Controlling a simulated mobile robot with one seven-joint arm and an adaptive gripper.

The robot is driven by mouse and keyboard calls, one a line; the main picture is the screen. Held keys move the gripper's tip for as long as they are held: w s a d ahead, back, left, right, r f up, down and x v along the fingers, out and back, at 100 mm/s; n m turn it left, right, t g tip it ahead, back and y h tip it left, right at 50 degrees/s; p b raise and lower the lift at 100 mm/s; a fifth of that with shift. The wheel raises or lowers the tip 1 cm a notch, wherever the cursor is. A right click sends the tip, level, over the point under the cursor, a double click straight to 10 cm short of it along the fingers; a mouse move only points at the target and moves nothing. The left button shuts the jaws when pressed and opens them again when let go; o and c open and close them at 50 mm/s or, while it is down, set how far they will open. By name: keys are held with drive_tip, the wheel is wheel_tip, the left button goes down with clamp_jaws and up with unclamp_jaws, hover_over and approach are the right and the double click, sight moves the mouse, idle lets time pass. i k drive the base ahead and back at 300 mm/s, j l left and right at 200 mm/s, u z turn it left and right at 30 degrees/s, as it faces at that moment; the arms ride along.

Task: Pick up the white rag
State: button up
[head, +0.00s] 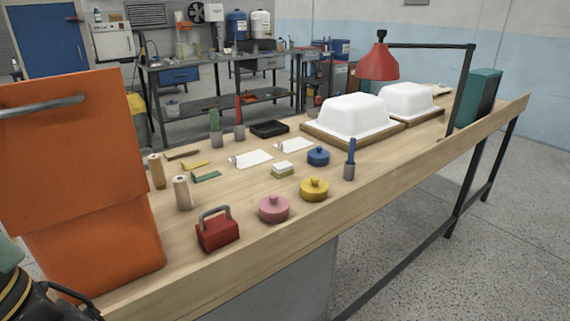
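A small white folded piece (282,166), which may be the white rag, lies on a yellow-green block in the middle of the bench. Two flat white sheets lie behind it, one at the left (250,159) and one farther back (294,146); I cannot tell whether either is cloth. My gripper does not show clearly in the head view. Only a dark part with yellow rings, possibly of my arm, shows at the lower left edge.
The wooden bench (262,235) holds a red box with a handle (217,230), pink (273,208), yellow (314,189) and blue (318,156) lidded pots, and a blue-handled tool (350,160). White tub shells (355,116) stand farther back. A large orange bin (90,190) blocks the left.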

sight(283, 169)
drive_tip(key=i+l+u, duration=0.1)
drive_tip(key=l, duration=0.3)
drive_tip(key=i+l+u, duration=0.1)
drive_tip(key=i+l, duration=0.15)
drive_tip(key=l, duration=0.15)
drive_tip(key=i+l, duration=0.1)
drive_tip(key=l, duration=0.3)
drive_tip(key=i+l+u, duration=0.1)
drive_tip(key=i+l, duration=0.15)
drive_tip(key=i, duration=0.35)
